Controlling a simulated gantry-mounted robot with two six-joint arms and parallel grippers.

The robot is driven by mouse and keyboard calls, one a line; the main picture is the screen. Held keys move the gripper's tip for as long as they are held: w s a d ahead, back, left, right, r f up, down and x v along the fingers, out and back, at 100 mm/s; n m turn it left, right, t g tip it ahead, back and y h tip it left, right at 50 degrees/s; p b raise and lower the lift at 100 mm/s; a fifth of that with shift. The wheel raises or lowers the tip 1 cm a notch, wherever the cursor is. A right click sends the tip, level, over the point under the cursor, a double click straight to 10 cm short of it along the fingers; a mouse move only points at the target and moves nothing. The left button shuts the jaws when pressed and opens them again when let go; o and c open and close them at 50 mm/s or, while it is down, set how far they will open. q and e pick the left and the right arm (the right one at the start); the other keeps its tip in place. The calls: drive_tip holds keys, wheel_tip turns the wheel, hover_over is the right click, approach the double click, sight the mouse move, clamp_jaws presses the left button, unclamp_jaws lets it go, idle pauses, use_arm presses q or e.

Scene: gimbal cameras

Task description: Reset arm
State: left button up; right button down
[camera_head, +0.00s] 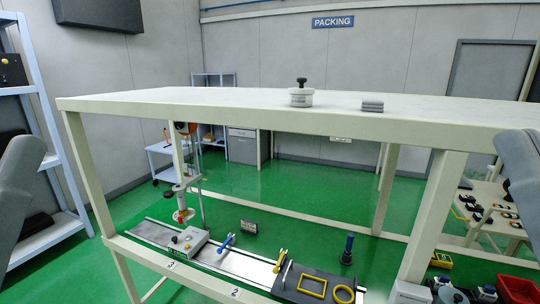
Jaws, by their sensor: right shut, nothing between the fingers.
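A pale bench top (220,97) spans the view, bearing a round grey weight with a black knob (301,96) and stacked grey plates (372,104). Below are a rail with a grey block (188,241) and a dark tray (318,284). A shelf rack (52,162) stands left.

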wheel_tip(320, 180, up, 28)
drive_tip(key=p, duration=2.5)
drive_tip(key=shift+r, duration=0.15)
